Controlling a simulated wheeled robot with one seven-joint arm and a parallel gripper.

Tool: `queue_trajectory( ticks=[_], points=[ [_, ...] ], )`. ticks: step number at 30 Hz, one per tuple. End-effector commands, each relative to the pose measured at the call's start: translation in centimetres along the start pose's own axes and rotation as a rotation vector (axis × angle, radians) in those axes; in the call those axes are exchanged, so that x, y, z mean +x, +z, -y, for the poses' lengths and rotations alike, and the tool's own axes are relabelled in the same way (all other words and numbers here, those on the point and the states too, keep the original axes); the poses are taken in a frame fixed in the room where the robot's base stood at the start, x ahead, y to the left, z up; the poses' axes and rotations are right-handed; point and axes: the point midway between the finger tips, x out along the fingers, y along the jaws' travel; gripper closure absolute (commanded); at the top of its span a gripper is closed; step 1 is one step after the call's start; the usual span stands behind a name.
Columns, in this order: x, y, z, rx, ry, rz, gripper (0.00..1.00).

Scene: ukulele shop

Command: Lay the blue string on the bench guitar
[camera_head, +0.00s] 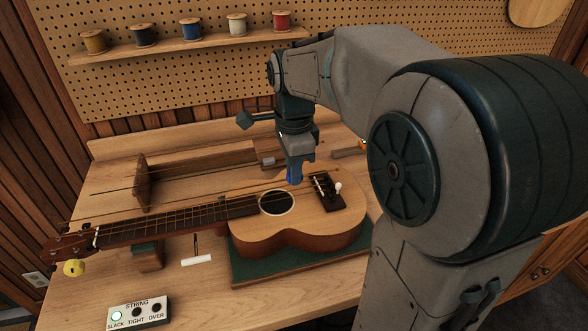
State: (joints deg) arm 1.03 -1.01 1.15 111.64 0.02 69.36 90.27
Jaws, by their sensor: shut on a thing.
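The bench guitar (310,222) lies face up, its neck (165,222) pointing left and its bridge (327,193) at the right end. Several strings run along the neck. A white peg (338,188) stands at the bridge. My gripper (294,174) points down over the guitar body, between sound hole (277,202) and bridge. It is shut on a small blue piece (294,179), which seems to be part of the blue string. The string's thin length cannot be made out clearly, nor whether it touches the guitar. A yellow knob (74,268) sits at the headstock.
The guitar rests on a green pad (250,272) and a neck support (148,257). A wooden rack (141,185) stands behind it. A white-handled tool (197,260) and a STRING lamp box (138,312), SLACK lit green, lie in front. Several spools (191,29) line the shelf.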

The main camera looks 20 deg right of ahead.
Motion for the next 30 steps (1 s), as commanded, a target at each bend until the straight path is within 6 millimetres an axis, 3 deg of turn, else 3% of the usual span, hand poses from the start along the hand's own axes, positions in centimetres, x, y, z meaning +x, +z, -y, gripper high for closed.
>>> queue_trajectory(
  ticks=[13, 30],
  points=[
    [-0.2, -0.1, 0.0, -0.002, 0.002, 0.0, 1.0],
    [3.7, -0.1, 0.0, -0.002, 0.001, 0.0, 1.0]
  ],
)
